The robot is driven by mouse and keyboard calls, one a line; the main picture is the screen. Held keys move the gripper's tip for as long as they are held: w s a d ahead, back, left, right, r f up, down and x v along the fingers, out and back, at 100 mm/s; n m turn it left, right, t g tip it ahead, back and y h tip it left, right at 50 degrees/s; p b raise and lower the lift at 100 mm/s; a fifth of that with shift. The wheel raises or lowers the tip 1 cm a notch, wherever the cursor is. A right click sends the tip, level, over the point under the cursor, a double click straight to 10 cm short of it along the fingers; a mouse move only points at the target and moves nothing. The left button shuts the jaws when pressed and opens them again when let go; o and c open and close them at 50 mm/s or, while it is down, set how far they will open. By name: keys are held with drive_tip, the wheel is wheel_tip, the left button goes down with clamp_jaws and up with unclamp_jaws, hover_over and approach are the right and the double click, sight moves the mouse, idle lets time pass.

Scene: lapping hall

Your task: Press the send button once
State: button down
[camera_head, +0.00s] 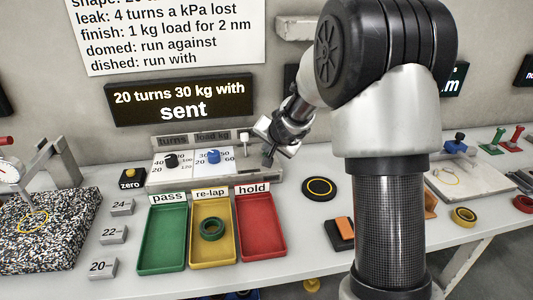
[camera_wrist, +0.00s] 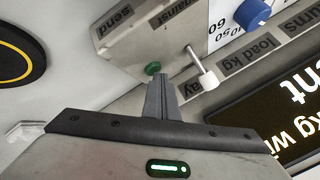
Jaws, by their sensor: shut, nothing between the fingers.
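The send button is a small green button (camera_wrist: 153,68) on the control box (camera_wrist: 135,50), whose face carries a "send" label, in the wrist view. My gripper (camera_wrist: 161,80) is shut and empty, its fingertips right by the button; I cannot tell whether they touch it. In the head view my gripper (camera_head: 268,158) is at the right end of the control box (camera_head: 215,181), and the button is hidden there.
A lever with a white knob (camera_wrist: 207,80) stands close to my fingers. A black knob (camera_head: 171,160) and a blue knob (camera_head: 213,156) sit on the box. Green (camera_head: 163,263), yellow (camera_head: 212,260) and red (camera_head: 262,250) trays lie in front; the yellow holds a green ring (camera_head: 211,229).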

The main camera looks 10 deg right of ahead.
drive_tip(key=shift+r+p, duration=0.85)
wheel_tip(320, 180, up, 5)
drive_tip(key=p, duration=0.4)
drive_tip(key=shift+p, duration=0.3)
drive_tip(key=shift+r, duration=0.1)
